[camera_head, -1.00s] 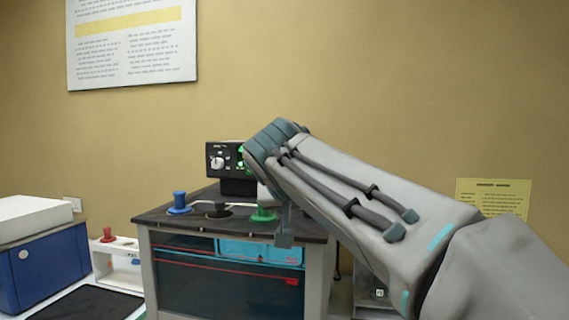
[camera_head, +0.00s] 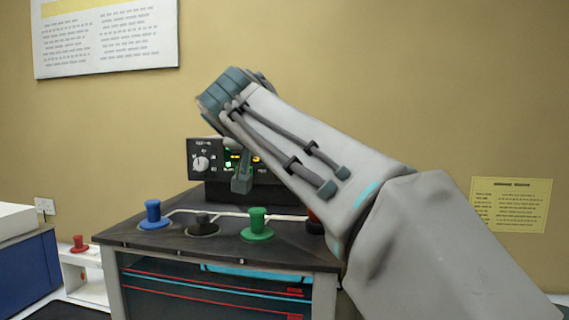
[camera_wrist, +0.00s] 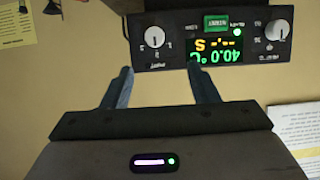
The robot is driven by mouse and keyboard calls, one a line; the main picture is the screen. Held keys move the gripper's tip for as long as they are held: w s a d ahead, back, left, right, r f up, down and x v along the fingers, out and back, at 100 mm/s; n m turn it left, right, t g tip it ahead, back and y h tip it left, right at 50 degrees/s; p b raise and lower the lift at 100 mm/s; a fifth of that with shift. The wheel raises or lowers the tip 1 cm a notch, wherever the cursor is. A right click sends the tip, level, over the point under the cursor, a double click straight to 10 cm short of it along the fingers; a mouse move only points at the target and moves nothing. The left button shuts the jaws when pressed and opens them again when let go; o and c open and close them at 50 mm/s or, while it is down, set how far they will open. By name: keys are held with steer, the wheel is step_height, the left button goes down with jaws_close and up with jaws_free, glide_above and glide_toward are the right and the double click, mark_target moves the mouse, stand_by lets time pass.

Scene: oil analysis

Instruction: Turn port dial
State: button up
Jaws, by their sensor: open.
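The black control panel (camera_head: 205,148) stands on the back of the bench unit. The wrist view shows the panel (camera_wrist: 180,55) upside down, with a white-knobbed dial on each side of a lit display. The left dial there (camera_wrist: 154,38) has a label that seems to read PORT. This dial is hidden behind my arm in the head view. My gripper (camera_wrist: 160,70) is open and empty, its two fingertips either side of that dial's lower edge and apart from the knob. In the head view a finger of my gripper (camera_head: 242,180) shows before the display.
The other dial (camera_head: 201,163) is on the panel's left in the head view. Blue (camera_head: 153,212), black (camera_head: 202,224) and green (camera_head: 258,222) knobs stand on the bench top (camera_head: 165,240) in front, with a partly hidden red one at right. The display (camera_wrist: 213,50) reads 40.0 °C.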

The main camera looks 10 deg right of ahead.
steer(key=d+p+x, duration=0.1)
steer(key=p+x, duration=0.2)
steer(key=x, duration=1)
steer(key=shift+s, duration=0.2)
steer(key=c, duration=1)
